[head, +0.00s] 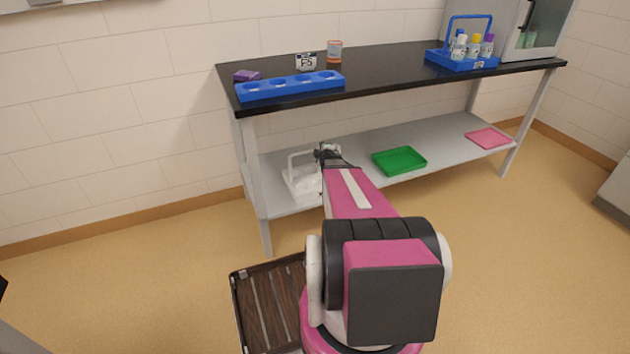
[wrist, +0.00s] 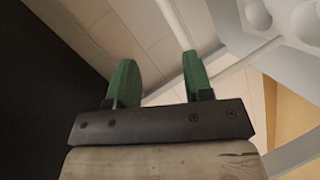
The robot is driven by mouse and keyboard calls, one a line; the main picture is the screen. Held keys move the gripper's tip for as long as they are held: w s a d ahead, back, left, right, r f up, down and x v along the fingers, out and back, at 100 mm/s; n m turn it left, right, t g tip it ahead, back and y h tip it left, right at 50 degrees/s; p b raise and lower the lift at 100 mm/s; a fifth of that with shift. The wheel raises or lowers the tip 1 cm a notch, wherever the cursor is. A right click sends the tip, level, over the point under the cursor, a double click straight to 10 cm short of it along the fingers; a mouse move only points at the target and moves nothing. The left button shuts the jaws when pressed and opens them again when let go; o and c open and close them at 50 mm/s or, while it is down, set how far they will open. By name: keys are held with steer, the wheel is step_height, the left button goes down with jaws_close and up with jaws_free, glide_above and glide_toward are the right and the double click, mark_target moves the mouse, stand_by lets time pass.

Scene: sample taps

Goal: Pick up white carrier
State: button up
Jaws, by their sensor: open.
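The white carrier (head: 300,182), with an upright loop handle, stands on the left part of the grey lower shelf. My gripper (head: 328,153) is beside the right side of its handle, and my arm hides part of the carrier. In the wrist view my gripper (wrist: 158,64) is open, its two green fingers apart with nothing held. A white body with round sockets, seemingly the carrier (wrist: 283,22), shows at the upper right. A thin white bar reaches down to the right finger; I cannot tell whether it touches.
The lower shelf (head: 355,145) also holds a green tray (head: 399,161) and a pink tray (head: 488,138). The black tabletop (head: 390,68) above bears a blue rack (head: 290,87) and a blue carrier (head: 461,61) with bottles. A table leg (head: 256,190) stands left of the white carrier.

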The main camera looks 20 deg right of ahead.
steer(key=w+a+f+n+t+y, duration=0.1)
steer(key=w+f+n+y, duration=0.4)
steer(key=w+n, duration=0.3)
steer(key=w+y, duration=0.1)
steer(key=w, duration=0.1)
steer(key=shift+w+a+f, duration=0.15)
steer(key=shift+w+f, duration=0.05)
steer(key=shift+w, duration=0.2)
jaws_close()
